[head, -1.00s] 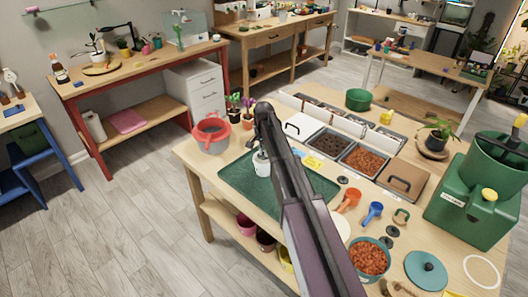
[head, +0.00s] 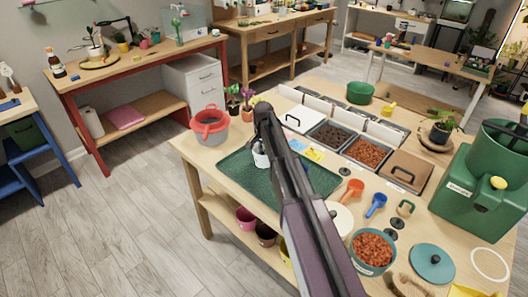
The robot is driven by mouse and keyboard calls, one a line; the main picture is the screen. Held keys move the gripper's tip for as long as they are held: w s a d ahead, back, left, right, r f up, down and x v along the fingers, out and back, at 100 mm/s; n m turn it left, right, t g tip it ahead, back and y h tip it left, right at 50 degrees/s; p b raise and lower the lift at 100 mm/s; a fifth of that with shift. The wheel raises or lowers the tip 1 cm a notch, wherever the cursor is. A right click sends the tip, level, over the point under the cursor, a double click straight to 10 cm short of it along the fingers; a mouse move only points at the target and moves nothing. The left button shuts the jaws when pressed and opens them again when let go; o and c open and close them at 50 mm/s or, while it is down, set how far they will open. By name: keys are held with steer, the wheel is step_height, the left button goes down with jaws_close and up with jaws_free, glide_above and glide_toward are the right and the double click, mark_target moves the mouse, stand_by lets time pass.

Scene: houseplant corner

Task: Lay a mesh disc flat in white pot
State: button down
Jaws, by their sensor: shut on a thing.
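The white pot (head: 260,160) stands on the dark green tray (head: 237,185) near the table's left end. Only part of the pot shows, because my arm covers its right side. My gripper (head: 262,147) is directly above or at the pot's mouth, pointing down. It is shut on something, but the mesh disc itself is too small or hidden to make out. I cannot tell whether the disc is inside the pot or above it.
Bins of dark soil (head: 331,137) and orange pellets (head: 366,153) lie to the right. Scoops, a bowl of pellets (head: 371,252) and a green machine (head: 484,185) fill the right side.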

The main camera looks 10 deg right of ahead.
steer(key=shift+f+b, duration=0.95)
steer(key=shift+f, duration=0.15)
steer(key=shift+f, duration=0.1)
steer(key=c, duration=0.6)
jaws_free()
steer(key=shift+c, duration=0.2)
step_height(320, 180, up, 10)
steer(key=p, duration=1)
steer(key=s+n, duration=0.8)
steer(key=s, duration=2.1)
